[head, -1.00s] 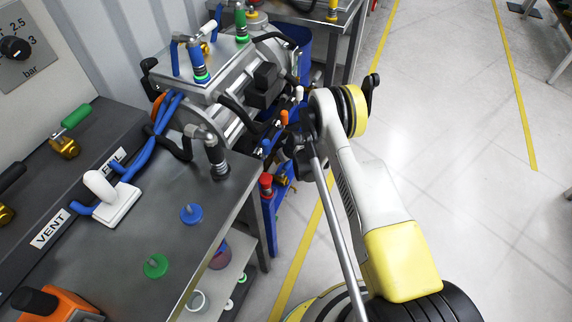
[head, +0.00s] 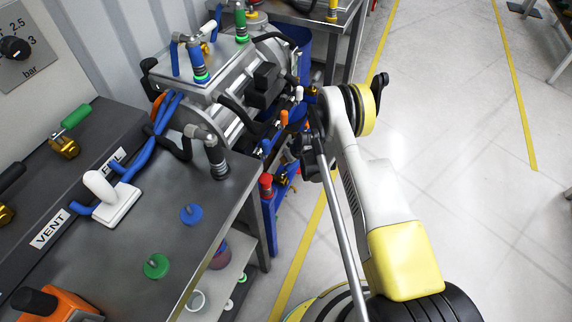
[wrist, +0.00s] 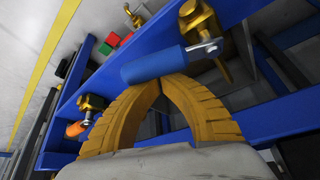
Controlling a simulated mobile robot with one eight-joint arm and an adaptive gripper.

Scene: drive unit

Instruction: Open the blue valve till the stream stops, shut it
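The blue valve handle (wrist: 158,65) is a thick blue cylinder on a brass valve body (wrist: 200,25), fixed to a blue frame (wrist: 265,128) in the wrist view. My gripper (wrist: 160,82) has yellow ribbed fingers whose tips meet just below the handle in the picture. Nothing shows between the tips, and I cannot tell whether they touch the handle. I cannot make out a stream in either view. In the head view my arm hangs beside the drive unit (head: 235,95); the fingers and the blue handle cannot be made out clearly there.
A second brass valve with an orange handle (wrist: 75,129) sits left on the same frame. Red and green blocks (wrist: 112,39) lie beyond. The grey workbench (head: 165,245) is left of my arm, with a blue cap (head: 191,214) and a green cap (head: 156,266).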

